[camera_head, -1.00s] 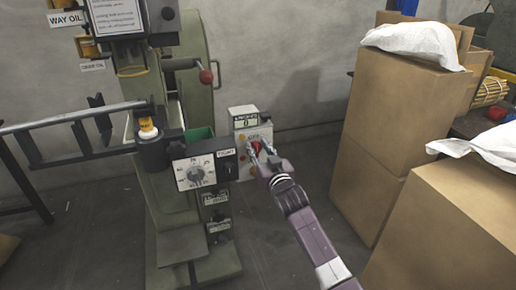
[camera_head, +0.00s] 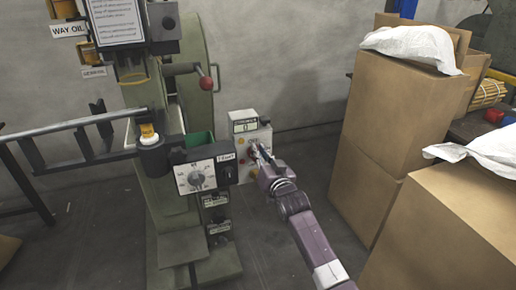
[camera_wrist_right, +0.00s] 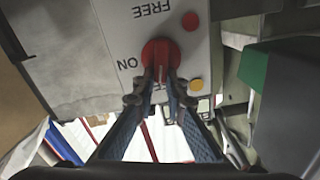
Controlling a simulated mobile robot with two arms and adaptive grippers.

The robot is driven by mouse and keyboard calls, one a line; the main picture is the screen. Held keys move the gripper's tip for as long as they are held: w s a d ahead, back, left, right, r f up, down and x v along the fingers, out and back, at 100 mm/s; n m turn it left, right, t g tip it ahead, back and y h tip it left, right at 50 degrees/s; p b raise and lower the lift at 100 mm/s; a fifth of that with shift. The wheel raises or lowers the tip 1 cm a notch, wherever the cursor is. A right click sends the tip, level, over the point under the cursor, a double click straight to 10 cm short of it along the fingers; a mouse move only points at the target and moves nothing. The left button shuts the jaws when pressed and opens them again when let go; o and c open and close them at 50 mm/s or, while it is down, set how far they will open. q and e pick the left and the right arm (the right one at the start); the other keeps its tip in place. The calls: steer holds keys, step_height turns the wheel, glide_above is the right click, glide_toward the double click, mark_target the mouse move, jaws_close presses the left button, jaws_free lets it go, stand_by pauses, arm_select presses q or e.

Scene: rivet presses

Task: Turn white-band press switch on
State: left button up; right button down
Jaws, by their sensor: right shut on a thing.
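A red rotary switch (camera_wrist_right: 160,55) sits on the light front panel of a control box (camera_head: 242,127), beside the green press (camera_head: 165,215). The labels ON and FREE appear upside down around the switch in the right wrist view. My right gripper (camera_head: 257,150) reaches the panel from the lower right. In the right wrist view its fingertips (camera_wrist_right: 160,88) are closed on the switch's handle, one on each side. The fingers cover part of the lettering below the knob. I cannot make out a white band on the press. My left gripper is not in view.
A small yellow button (camera_wrist_right: 195,85) and an orange-red one (camera_wrist_right: 190,21) lie close to the switch. The press's dial box (camera_head: 203,172) stands left of the control box. Tall cardboard boxes (camera_head: 385,120) flank my right arm. Bare floor lies between.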

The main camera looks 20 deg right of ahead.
steer(key=m+p, duration=0.1)
steer(key=m, duration=0.1)
steer(key=d+m, duration=0.1)
steer(key=m, duration=0.1)
steer(key=shift+f+m+p, duration=0.2)
steer(key=shift+m+p, duration=0.1)
steer(key=shift+p, duration=0.1)
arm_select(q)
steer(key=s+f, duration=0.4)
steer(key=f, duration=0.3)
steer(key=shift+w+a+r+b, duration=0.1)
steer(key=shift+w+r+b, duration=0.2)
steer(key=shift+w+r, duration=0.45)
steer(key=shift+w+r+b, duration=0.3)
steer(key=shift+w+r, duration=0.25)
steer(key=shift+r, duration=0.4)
arm_select(e)
steer(key=shift+d+f+m, duration=0.15)
steer(key=shift+f+m, duration=0.2)
steer(key=shift+m, duration=1.4)
steer(key=shift+d+f+m, duration=0.1)
steer(key=shift+f+m, duration=0.25)
steer(key=shift+m, duration=1.45)
steer(key=shift+d+f+m, duration=0.15)
steer(key=shift+f+m, duration=0.2)
steer(key=shift+m, duration=1.4)
steer(key=c, duration=2)
jaws_free()
steer(key=shift+o, duration=0.2)
